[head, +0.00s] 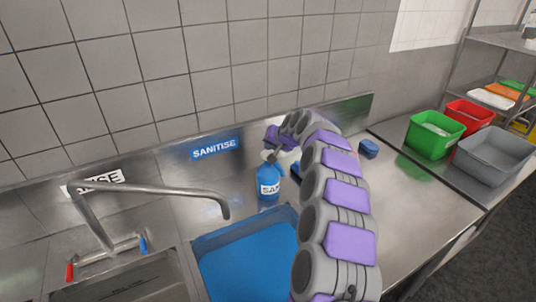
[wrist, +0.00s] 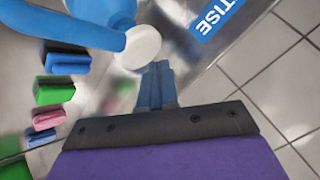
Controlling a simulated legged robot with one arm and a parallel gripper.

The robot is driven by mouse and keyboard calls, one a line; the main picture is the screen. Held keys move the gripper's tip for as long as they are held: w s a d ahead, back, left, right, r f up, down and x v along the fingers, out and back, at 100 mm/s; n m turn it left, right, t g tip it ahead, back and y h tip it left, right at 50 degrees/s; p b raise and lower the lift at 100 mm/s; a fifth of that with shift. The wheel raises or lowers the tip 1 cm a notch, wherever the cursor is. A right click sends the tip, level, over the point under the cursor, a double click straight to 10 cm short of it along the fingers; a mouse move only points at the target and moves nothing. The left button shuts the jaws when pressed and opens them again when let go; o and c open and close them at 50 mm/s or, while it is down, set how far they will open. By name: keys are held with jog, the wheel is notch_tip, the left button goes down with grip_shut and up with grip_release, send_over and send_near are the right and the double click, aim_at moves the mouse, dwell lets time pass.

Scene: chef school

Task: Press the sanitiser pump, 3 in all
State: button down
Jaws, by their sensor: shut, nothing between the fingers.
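The blue sanitiser bottle (head: 269,186) stands upright on the steel counter behind the blue basin, its white label partly readable. In the wrist view its blue body (wrist: 98,12) and spout (wrist: 50,27) show at the top left, with the round white pump top (wrist: 143,46). My gripper (head: 270,147) is just above the bottle's top in the head view. In the wrist view my gripper (wrist: 156,72) is shut and empty, its tips close beside the white pump top. I cannot tell whether they touch. My gripper partly hides the pump in the head view.
The blue basin (head: 225,240) lies in front of the bottle, and a steel tap (head: 160,190) arches to its left. Several coloured sponges (wrist: 54,93) show in the wrist view. Green (head: 432,148) and grey (head: 470,162) tubs stand at the right. The wall is close behind.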

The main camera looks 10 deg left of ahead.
jog(key=shift+s+f+b, duration=0.1)
jog(key=shift+f+b, duration=0.6)
jog(key=shift+f, duration=0.7)
dwell(1.4)
jog(key=shift+r, duration=0.1)
jog(key=shift+r+p, duration=0.75)
jog(key=shift+r, duration=0.6)
jog(key=shift+r, duration=0.1)
jog(key=shift+r+p, duration=1.25)
jog(key=shift+r, duration=1.2)
